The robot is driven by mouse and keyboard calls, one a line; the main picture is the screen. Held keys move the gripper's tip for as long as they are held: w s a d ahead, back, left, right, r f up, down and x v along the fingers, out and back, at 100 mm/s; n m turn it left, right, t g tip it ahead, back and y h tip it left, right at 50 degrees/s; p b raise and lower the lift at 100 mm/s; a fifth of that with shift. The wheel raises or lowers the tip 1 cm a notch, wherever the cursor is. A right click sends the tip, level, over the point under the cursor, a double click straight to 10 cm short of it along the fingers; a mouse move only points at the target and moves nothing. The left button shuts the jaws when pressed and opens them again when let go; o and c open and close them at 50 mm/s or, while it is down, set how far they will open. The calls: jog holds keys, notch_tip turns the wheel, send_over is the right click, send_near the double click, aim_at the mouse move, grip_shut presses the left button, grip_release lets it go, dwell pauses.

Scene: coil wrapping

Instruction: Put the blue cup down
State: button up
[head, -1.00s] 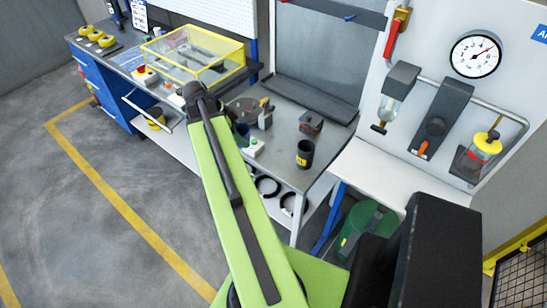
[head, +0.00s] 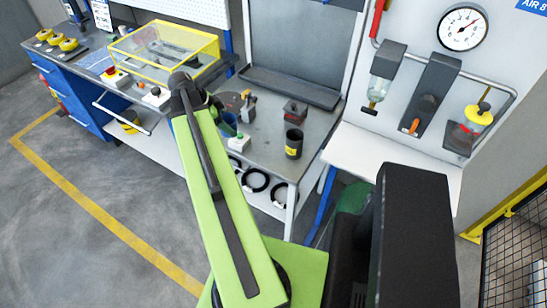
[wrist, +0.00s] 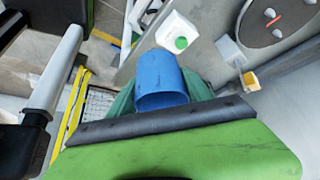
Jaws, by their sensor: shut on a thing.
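The blue cup (wrist: 162,78) is between the fingers of my gripper (wrist: 160,100) in the wrist view. The gripper is shut on it, with a teal-green finger showing on either side. In the head view a part of the blue cup (head: 229,121) shows just right of my arm's elbow, over the left part of the grey bench (head: 262,155). I cannot tell whether the cup's base touches the bench.
A white box with a green button (head: 239,143) is close to the cup; it also shows in the wrist view (wrist: 179,36). A black cup with a yellow label (head: 293,144) stands near the bench's right front. A dark round fixture (head: 232,104) stands behind. Bare bench lies between.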

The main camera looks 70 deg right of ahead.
jog(key=m+b, duration=0.1)
jog(key=b, duration=0.2)
send_over(263, 147)
jog(key=w+a, duration=0.1)
jog(key=w, duration=0.1)
notch_tip(263, 147, down, 4)
jog(key=shift+y, duration=0.3)
notch_tip(263, 147, down, 10)
jog(key=b, duration=1)
jog(key=shift+a, duration=0.15)
jog(key=shift+r, duration=0.2)
jog(key=shift+f, duration=0.2)
jog(key=o, duration=1.5)
jog(key=shift+o, duration=0.2)
jog(key=shift+r, duration=0.1)
